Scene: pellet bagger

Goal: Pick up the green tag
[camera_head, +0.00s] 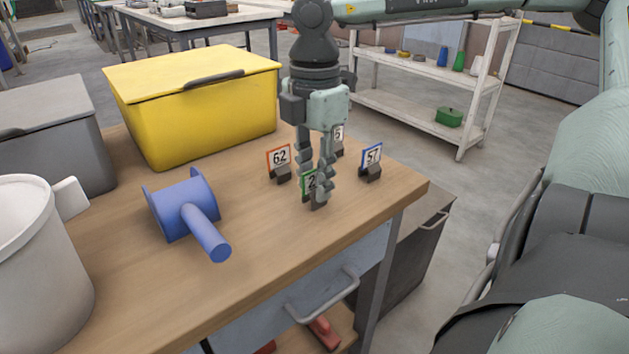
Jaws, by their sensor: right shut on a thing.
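The green tag (308,182) is a small numbered card with a green border in a dark stand on the wooden table. My right gripper (318,192) points straight down over it, its fingers shut around it. The fingers hide much of the card and its number. I cannot tell whether the tag still touches the table. My left gripper does not show.
An orange-bordered tag 62 (279,158) stands just left of the gripper, a blue-bordered tag 57 (371,158) to the right, another tag (338,136) close behind. A blue scoop-like part (184,208), a yellow bin (195,105) and a white pot (40,270) stand further left.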

